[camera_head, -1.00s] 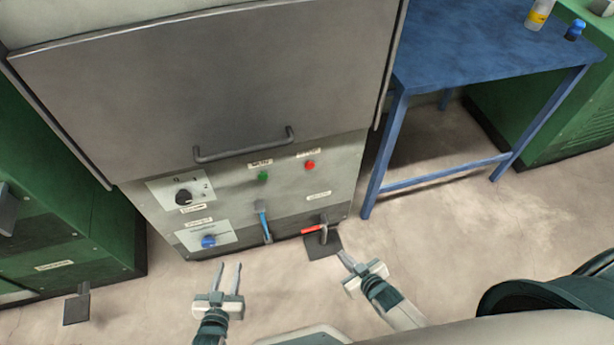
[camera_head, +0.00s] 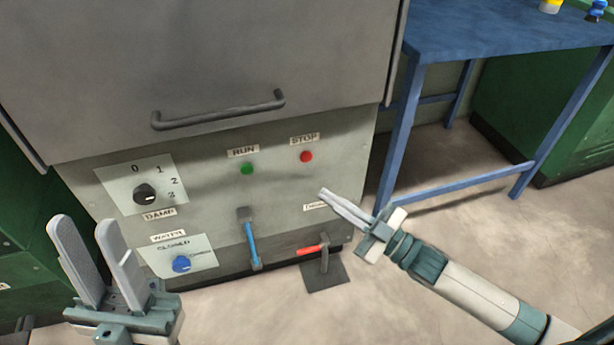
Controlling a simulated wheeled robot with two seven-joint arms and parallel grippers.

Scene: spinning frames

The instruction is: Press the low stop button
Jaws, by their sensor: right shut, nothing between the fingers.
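The red stop button (camera_head: 306,157) sits on the upper right of the grey machine's front panel (camera_head: 215,205), under a label reading STOP (camera_head: 304,140). My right gripper (camera_head: 324,195) is shut and empty, its fingertips pointing up and left, a little below and right of the red button in the picture. A gap shows between fingertips and button; how far they are from the panel is hard to tell. My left gripper (camera_head: 92,243) is open and empty at the lower left, its two fingers pointing up, left of the lower blue knob.
A green RUN button (camera_head: 247,169) is left of the stop button. A black dial (camera_head: 145,194), blue knob (camera_head: 181,264), blue-handled lever (camera_head: 250,240) and red-handled lever (camera_head: 313,248) are on the panel. A blue table (camera_head: 500,35) stands at right; a door handle (camera_head: 218,112) juts above.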

